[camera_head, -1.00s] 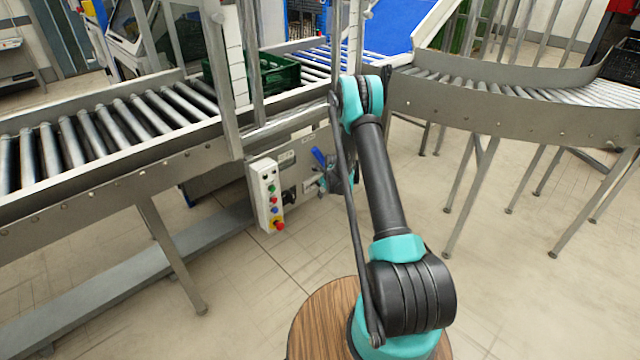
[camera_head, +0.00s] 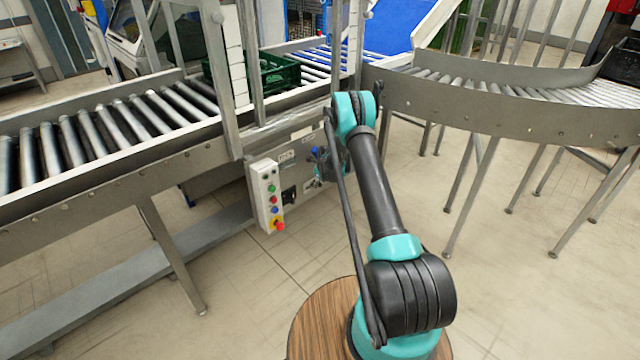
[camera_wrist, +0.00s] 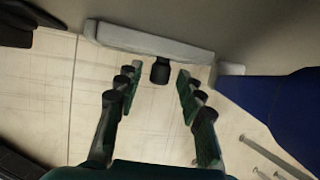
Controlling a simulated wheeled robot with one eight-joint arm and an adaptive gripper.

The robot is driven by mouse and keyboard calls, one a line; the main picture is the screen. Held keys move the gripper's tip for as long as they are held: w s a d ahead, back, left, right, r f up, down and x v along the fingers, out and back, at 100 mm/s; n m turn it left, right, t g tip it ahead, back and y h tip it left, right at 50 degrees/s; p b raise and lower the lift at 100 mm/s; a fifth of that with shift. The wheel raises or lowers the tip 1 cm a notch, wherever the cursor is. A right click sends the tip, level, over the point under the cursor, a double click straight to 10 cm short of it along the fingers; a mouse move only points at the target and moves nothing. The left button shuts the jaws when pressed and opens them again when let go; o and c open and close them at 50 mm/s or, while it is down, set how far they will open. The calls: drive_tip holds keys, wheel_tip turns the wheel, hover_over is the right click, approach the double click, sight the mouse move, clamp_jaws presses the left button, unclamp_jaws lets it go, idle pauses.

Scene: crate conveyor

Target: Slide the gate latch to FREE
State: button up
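In the wrist view, my gripper (camera_wrist: 157,80) is open, with one dark green finger on each side. A short black knob (camera_wrist: 160,71) shows between the fingertips, with a visible gap on either side. The knob is at the edge of a pale grey bar (camera_wrist: 150,41); I take these to be the latch, but no FREE marking is readable. In the head view, the machine's side panel (camera_head: 300,158) carries small labels and fittings beside my arm. My gripper is mostly hidden there behind the arm, so its contact with the latch cannot be told.
A control box (camera_head: 267,195) with coloured buttons and a red stop knob hangs left of the panel. A roller conveyor (camera_head: 110,165) runs above, with a green crate (camera_head: 268,76) on it. A curved conveyor (camera_head: 500,108) stands at right. A blue part (camera_wrist: 275,105) lies right of my gripper.

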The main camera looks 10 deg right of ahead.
clamp_jaws()
drive_tip(key=shift+s+a, duration=0.6)
drive_tip(key=shift+a, duration=0.2)
drive_tip(key=shift+s+a, duration=0.6)
drive_tip(key=shift+a, duration=0.2)
drive_tip(key=shift+o, duration=1.1)
unclamp_jaws()
drive_tip(key=shift+a, duration=0.1)
drive_tip(key=v, duration=1.2)
